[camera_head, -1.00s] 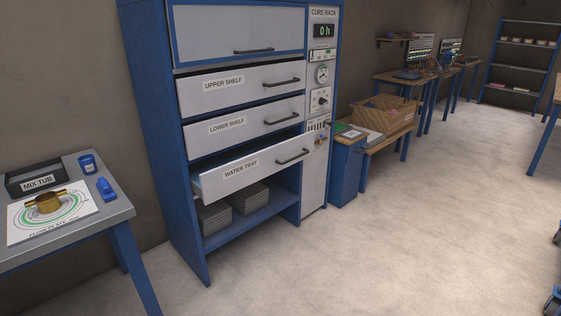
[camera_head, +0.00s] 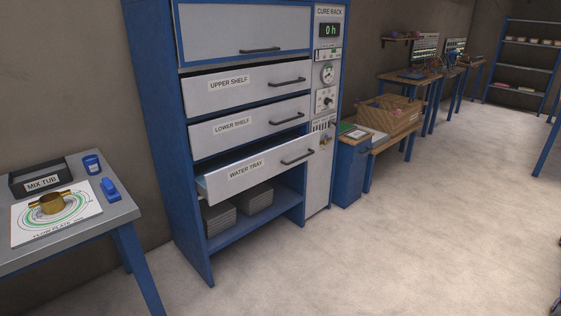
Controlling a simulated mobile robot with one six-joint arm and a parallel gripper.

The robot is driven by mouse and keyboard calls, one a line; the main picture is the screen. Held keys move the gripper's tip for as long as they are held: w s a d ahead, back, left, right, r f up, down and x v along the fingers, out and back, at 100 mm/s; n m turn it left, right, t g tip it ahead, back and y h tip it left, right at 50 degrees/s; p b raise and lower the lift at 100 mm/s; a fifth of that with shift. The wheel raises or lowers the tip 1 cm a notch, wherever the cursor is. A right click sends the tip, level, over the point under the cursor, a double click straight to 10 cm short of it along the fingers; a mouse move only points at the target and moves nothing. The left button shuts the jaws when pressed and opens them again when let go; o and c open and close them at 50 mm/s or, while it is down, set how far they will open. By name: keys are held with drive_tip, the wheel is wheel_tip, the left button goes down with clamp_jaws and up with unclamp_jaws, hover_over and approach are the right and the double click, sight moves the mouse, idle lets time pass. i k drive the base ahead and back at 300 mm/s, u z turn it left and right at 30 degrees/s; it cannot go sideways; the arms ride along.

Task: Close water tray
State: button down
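The water tray (camera_head: 262,172) is a grey-white drawer front labelled WATER TRAY, low in the blue cure rack (camera_head: 172,140). It is pulled out a little, with a dark gap above it and its left side wall showing. Its dark bar handle (camera_head: 297,157) is on the right part of the front. The upper shelf drawer (camera_head: 243,88) and lower shelf drawer (camera_head: 245,126) above it appear shut. My gripper is not in view.
A small table (camera_head: 128,209) at the left holds a mix tub (camera_head: 38,180), a flow plate with a brass ring, and blue items. A blue cabinet (camera_head: 349,172) and wooden benches stand right of the rack. The floor (camera_head: 380,250) in front is clear.

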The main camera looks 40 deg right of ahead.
sight(219, 178)
drive_tip(key=z, duration=0.05)
drive_tip(key=i, duration=1)
drive_tip(key=u, duration=0.05)
